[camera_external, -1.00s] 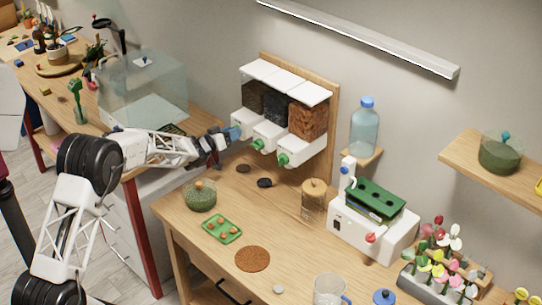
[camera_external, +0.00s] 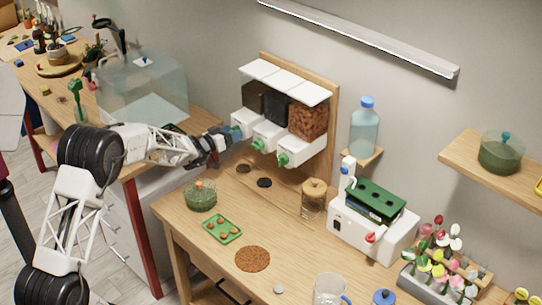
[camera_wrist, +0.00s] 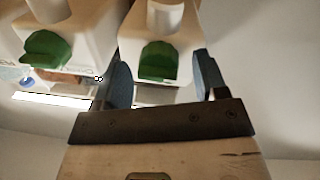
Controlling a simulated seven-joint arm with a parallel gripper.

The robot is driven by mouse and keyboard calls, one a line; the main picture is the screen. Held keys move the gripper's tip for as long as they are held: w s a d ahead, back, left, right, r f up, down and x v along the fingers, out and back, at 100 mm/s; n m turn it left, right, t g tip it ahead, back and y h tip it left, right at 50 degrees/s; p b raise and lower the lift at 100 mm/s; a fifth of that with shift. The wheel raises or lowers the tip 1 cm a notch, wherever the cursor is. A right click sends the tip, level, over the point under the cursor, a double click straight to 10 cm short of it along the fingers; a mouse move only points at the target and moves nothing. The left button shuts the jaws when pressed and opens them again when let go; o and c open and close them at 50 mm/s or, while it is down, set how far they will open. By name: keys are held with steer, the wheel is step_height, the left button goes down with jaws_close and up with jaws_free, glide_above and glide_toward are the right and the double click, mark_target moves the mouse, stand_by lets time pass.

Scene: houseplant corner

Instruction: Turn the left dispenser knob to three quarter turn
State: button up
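The dispenser (camera_external: 288,72) hangs on a wooden board on the wall, with three white bins. The left bin (camera_external: 243,119) is at its left end. My gripper (camera_external: 231,134) is at the front of that bin and hides its knob in the external view. In the wrist view the green left knob (camera_wrist: 158,63) sits between the two blue fingers of my gripper (camera_wrist: 163,80). Gaps show on both sides of the knob, so the gripper is open around or just before it. The middle knob (camera_external: 258,145) is green and also shows in the wrist view (camera_wrist: 47,50).
The right knob (camera_external: 283,159) is further right. Below on the table (camera_external: 185,231) are a green bowl (camera_external: 200,197), a green tray (camera_external: 210,230) and dark discs (camera_external: 264,183). A glass tank (camera_external: 142,90) stands left of the dispenser, near my arm.

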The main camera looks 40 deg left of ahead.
steer(key=shift+s, duration=0.1)
steer(key=s, duration=0.7)
steer(key=shift+s+a, duration=0.3)
steer(key=shift+r, duration=0.1)
stand_by(0.3)
steer(key=s+d+r+n+g+y, duration=0.1)
steer(key=s+d+r+g+y, duration=0.1)
steer(key=s+d+r+g, duration=0.3)
steer(key=s+d+r+g+y, duration=0.1)
steer(key=s+d+r+y, duration=0.25)
steer(key=d, duration=0.45)
steer(key=s+d+m+g+h, duration=0.1)
steer(key=s+d+g, duration=0.2)
steer(key=s+d, duration=0.3)
steer(key=s+d+m+g+h, duration=0.1)
steer(key=s+d+g, duration=0.2)
steer(key=s, duration=1.1)
steer(key=s+d+m+g+h, duration=0.1)
steer(key=s+d+g+h, duration=0.1)
steer(key=s+d, duration=0.6)
steer(key=shift+s+d+f+g, duration=0.4)
steer(key=shift+s+g, duration=0.2)
steer(key=shift+s, duration=0.5)
